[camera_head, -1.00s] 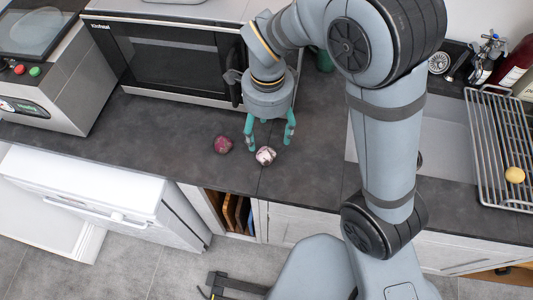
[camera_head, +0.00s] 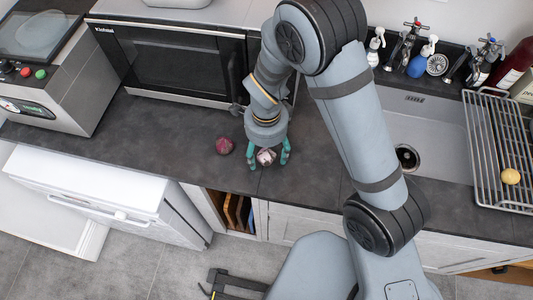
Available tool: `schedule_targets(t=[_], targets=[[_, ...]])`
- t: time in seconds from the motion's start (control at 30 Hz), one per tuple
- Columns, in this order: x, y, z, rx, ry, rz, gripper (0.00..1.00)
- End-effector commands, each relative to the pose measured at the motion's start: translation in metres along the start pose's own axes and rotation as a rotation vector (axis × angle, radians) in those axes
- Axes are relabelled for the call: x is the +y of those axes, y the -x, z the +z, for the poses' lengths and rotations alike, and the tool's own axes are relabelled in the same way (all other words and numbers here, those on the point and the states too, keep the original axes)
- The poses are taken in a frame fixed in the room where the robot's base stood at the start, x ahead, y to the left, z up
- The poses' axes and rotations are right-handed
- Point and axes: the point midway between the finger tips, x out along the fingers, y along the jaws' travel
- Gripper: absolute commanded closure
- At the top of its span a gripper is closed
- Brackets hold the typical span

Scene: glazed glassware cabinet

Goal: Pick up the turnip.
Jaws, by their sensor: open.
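The turnip (camera_head: 266,157), round and white with purple patches, sits on the dark counter in front of the microwave. My gripper (camera_head: 268,164) points down over it, with one teal finger to its left and one to its right. The fingers are open, and I cannot tell whether either one touches the turnip. The turnip's upper part is partly hidden by the gripper.
A dark red, roundish vegetable (camera_head: 224,146) lies on the counter just left of my gripper. The microwave (camera_head: 175,62) stands close behind. A sink (camera_head: 425,128) and a wire rack (camera_head: 497,150) with a yellow round item (camera_head: 511,176) are at right.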

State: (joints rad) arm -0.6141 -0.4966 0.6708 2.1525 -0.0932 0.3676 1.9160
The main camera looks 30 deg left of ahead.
Motion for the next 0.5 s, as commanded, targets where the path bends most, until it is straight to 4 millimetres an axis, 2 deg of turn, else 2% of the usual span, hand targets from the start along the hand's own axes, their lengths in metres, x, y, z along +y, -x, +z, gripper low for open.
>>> schedule_targets(t=[0.1,0.5], targets=[[-0.0001,0.0000,0.0000,0.000,0.000,0.000,0.35],[-0.0001,0.0003,0.0000,0.000,0.000,0.000,0.59]])
